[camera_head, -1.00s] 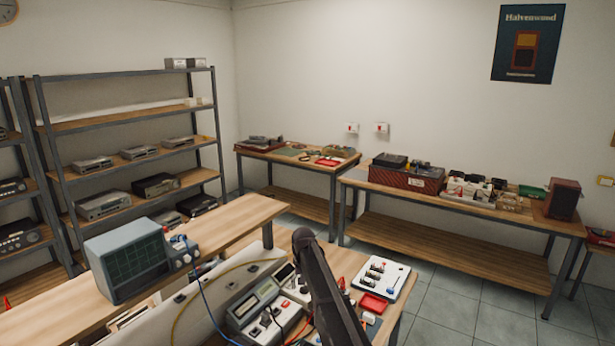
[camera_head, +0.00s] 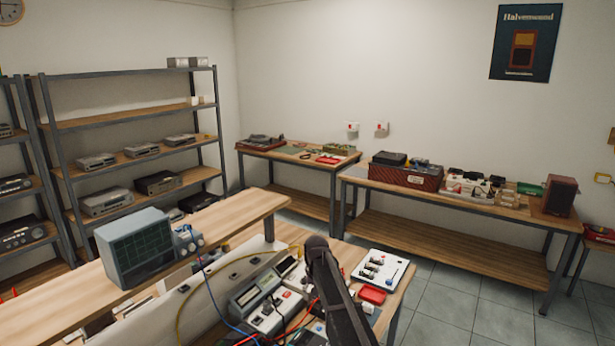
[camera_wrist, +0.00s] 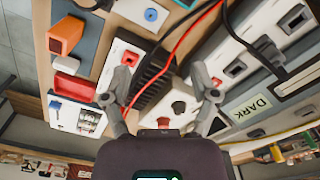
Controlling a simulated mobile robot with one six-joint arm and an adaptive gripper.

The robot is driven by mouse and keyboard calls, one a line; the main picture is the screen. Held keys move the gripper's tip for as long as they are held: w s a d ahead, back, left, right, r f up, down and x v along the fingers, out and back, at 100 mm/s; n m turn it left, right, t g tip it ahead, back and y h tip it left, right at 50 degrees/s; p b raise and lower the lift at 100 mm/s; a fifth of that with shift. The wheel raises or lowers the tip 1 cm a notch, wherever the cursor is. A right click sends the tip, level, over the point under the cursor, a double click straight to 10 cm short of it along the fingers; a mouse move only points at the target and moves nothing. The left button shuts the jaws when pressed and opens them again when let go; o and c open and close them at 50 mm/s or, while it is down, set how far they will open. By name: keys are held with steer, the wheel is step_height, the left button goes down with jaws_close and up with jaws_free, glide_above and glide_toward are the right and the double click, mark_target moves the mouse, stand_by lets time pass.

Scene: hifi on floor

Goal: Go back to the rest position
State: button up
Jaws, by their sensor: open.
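My gripper (camera_wrist: 165,95) shows in the wrist view with its two grey fingers spread apart and nothing between them. The gripper itself cannot be made out there.
On the front workbench are a grey instrument (camera_head: 255,291), a red tray (camera_head: 372,295) and a white board with small parts (camera_head: 380,267). A scope-like box (camera_head: 135,246) stands on the raised shelf. Tables (camera_head: 450,192) line the back wall. Tiled floor (camera_head: 455,290) is clear at right.

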steer(key=s+d+f+b, duration=0.2)
steer(key=s+d, duration=0.2)
steer(key=s, duration=0.5)
steer(key=s+d+f+b, duration=0.2)
steer(key=s+d, duration=0.3)
steer(key=s, duration=0.5)
steer(key=s+d+f+b, duration=0.2)
steer(key=s+d, duration=0.3)
steer(key=s, duration=0.4)
steer(key=shift+s+d+f+b, duration=0.15)
steer(key=shift+s+f+b, duration=0.2)
steer(key=shift+f, duration=0.2)
